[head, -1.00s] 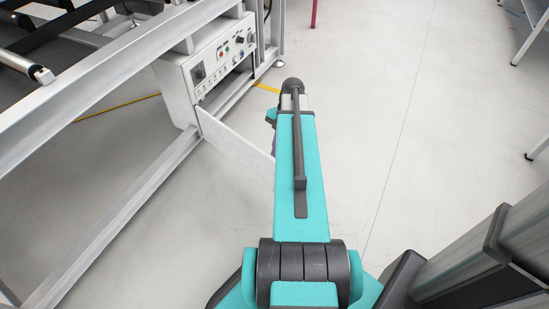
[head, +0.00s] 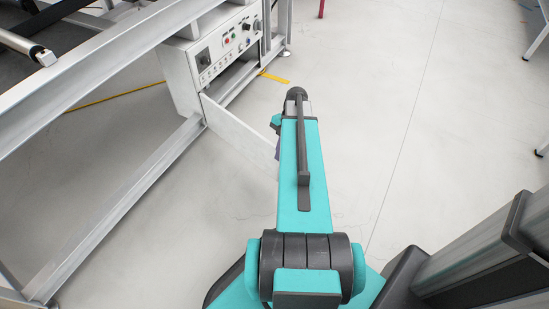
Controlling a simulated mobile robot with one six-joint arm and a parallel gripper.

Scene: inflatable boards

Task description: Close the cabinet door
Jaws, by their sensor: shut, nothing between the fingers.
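The white control cabinet (head: 187,73) is mounted under the metal frame at the upper left, with a panel of knobs and coloured buttons facing right. Its door seems to be the thin white panel (head: 236,136) standing open from the cabinet's near lower side. The panel reaches right and towards me, and its far end passes behind my teal arm. I cannot tell whether my arm touches it. My gripper is not visible; it is hidden beyond or below the arm link.
A large metal frame (head: 110,208) with rails and rollers fills the left side. A yellow cable (head: 113,98) lies on the floor behind it. Table legs (head: 535,42) stand at the right edge. The pale floor (head: 400,130) between is clear.

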